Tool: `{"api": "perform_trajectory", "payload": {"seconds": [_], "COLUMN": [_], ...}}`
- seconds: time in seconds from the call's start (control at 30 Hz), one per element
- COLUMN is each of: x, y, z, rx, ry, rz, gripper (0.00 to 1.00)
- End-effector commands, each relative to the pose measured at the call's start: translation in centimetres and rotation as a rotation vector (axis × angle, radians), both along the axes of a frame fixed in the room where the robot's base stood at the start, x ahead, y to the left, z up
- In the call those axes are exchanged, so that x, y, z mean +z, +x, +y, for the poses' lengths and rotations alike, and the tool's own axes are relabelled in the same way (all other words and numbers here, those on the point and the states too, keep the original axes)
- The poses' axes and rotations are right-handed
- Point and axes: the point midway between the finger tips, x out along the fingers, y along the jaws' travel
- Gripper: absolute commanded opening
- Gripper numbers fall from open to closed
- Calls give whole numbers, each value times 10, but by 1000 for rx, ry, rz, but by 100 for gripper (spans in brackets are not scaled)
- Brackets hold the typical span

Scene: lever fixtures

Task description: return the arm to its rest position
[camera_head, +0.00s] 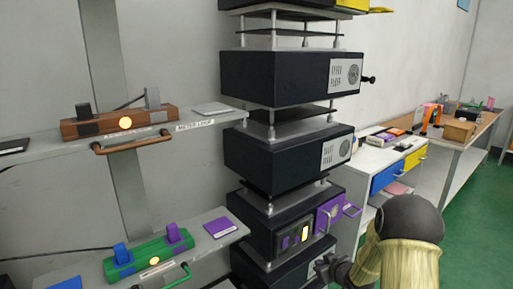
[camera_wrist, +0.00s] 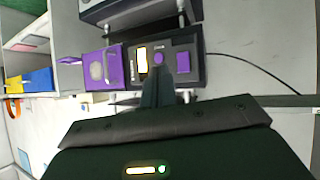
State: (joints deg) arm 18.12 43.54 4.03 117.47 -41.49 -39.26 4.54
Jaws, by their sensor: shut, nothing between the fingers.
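My arm reaches in from the lower right of the head view, and my gripper (camera_head: 328,268) is low, in front of the stack of dark boxes. In the wrist view my gripper (camera_wrist: 158,82) is a narrow dark shape, shut and empty. A purple door (camera_wrist: 100,68) stands open beside the panel. Whether the fingertips touch the panel cannot be told.
The dark box with the open purple door (camera_head: 337,210) belongs to a tall stack (camera_head: 276,160). Left are two shelves with a brown lever fixture (camera_head: 120,122) and a green one (camera_head: 150,255). A white cabinet (camera_head: 372,160) and a table (camera_head: 470,128) stand right. Green floor lies beyond.

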Motion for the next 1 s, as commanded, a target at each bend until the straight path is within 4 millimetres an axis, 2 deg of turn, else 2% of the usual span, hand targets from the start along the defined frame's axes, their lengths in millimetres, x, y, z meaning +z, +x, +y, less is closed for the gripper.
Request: {"api": "perform_trajectory", "payload": {"seconds": [0.03,0.27,0.4,0.6,0.7,0.97,1.0], "x": [12,46,63,78,83,91,101], "y": [-9,-71,-122,-197,-227,-296,-295], "z": [3,11,19,35,43,63,62], "rx": [-29,-178,-260,-343,-369,-403,-405], "ry": [-25,-94,-106,-92,-76,-31,-31], "rz": [35,234,363,537,607,760,762], "gripper": [0,0,0,0,0,0,0]}}
